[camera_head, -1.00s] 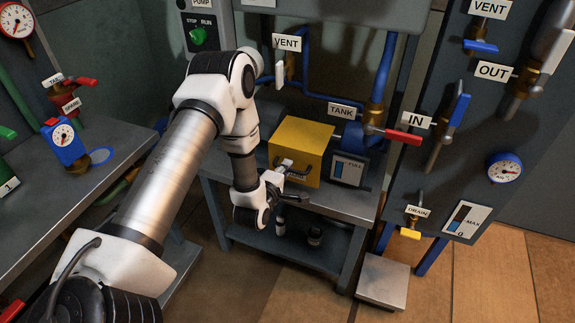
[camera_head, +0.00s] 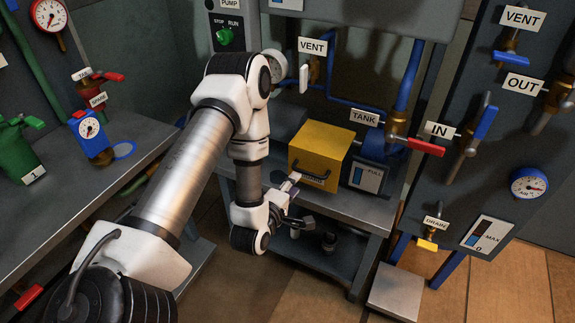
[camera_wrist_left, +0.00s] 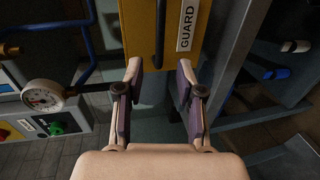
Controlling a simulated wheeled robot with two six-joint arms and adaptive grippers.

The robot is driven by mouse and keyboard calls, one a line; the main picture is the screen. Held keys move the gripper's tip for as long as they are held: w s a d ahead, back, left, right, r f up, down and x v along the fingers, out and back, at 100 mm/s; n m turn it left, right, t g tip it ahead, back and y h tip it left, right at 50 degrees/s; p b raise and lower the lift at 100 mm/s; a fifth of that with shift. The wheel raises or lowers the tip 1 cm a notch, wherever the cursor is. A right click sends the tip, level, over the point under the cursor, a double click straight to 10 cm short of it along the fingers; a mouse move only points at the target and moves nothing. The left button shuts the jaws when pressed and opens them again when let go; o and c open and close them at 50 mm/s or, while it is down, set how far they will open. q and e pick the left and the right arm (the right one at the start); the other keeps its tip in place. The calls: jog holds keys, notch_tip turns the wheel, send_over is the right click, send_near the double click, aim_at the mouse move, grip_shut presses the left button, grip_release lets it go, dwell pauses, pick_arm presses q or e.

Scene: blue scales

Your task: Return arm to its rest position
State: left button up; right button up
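My left arm reaches in from the left in the head view. Its gripper (camera_head: 298,203) is in front of the yellow guard box (camera_head: 318,152), just short of the dark handle (camera_head: 311,176) on its front. In the left wrist view the gripper (camera_wrist_left: 158,76) is open, with nothing between its fingers. There the handle (camera_wrist_left: 160,35) is ahead of the fingertips, on the yellow box labelled GUARD (camera_wrist_left: 184,25), apart from them. My right gripper is not in view.
The guard box sits on a grey bench (camera_head: 350,205) with a lower shelf. A gauge panel (camera_head: 510,150) with valves stands at right, and a side bench (camera_head: 100,195) at left. A floor scale (camera_head: 396,291) lies lower right. The TANK valve's red lever (camera_head: 426,147) sticks out right of the box.

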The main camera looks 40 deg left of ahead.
pick_arm(q)
jog(key=v, duration=0.4)
dwell(0.3)
jog(key=s+d+f+m+g+h+p, duration=0.45)
jog(key=s+d+f+m+g, duration=0.25)
jog(key=d+m, duration=0.3)
jog(key=s+f+m+g, duration=0.2)
jog(key=s+m+g, duration=0.2)
jog(key=s, duration=0.3)
jog(key=s+d+f+m+g, duration=0.1)
jog(key=s+f+m+g, duration=0.2)
jog(key=s+m, duration=0.3)
jog(key=shift+s+g+y+p, duration=0.3)
jog(key=shift+s+g+y, duration=0.05)
jog(key=shift+s+g, duration=0.3)
